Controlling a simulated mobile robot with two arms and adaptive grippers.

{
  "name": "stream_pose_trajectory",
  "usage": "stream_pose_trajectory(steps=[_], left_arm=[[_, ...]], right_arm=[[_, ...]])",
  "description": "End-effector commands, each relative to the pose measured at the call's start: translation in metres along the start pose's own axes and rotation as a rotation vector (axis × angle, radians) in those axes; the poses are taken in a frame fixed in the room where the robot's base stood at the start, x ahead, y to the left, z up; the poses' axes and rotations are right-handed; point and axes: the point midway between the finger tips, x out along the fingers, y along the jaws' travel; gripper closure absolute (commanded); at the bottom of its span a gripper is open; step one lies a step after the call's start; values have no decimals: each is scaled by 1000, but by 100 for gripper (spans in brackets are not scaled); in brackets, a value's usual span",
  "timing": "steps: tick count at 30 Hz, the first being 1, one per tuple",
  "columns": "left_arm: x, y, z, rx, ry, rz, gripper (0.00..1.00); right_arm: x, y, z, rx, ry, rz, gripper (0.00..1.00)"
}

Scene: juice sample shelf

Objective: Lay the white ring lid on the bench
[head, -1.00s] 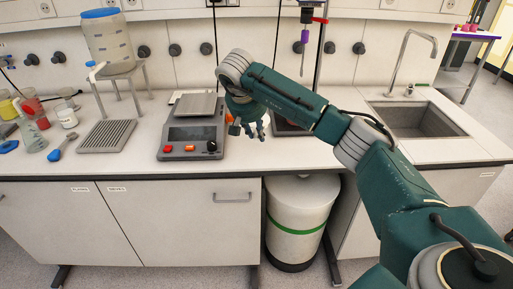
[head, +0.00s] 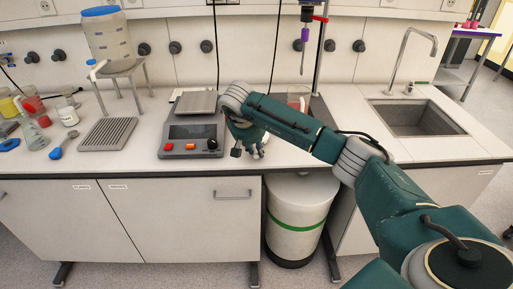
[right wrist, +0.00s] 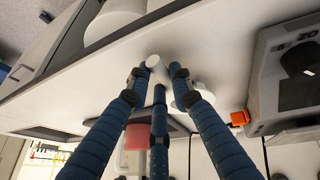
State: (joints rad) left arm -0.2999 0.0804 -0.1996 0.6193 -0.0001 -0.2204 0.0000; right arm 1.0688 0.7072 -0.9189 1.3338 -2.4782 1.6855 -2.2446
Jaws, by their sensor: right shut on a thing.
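My right gripper (head: 250,150) hangs low over the bench (head: 345,140), near its front edge and just right of the scale. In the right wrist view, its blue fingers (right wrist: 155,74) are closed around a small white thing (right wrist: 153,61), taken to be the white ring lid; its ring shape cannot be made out. Another white rounded shape (right wrist: 190,95) shows partly behind one finger; I cannot tell whether it belongs to the same thing. In the head view the fingers and arm hide the lid. My left gripper is not in view.
The scale (head: 190,140) stands close to the left of my right gripper. A glass beaker with reddish contents (head: 298,98) stands behind my forearm. Open bench lies to the right, up to the sink (head: 415,118). A white bin (head: 298,215) stands below the front edge.

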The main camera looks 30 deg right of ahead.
Motion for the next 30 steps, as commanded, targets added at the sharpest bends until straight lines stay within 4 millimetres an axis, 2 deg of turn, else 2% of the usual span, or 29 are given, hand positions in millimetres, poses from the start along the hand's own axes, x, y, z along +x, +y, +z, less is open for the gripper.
stream_pose_trajectory(steps=[10,11,13,24,28,30], left_arm=[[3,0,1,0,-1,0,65],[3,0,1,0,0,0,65],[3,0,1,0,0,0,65],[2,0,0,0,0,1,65],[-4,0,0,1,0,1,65],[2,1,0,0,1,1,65]], right_arm=[[7,-1,3,2,0,0,100],[7,-1,3,1,-1,0,75],[8,-1,4,1,-1,0,61],[6,-1,4,-1,-4,1,60],[-7,1,-2,0,-2,-1,60],[-17,0,-2,-1,2,-2,60]])
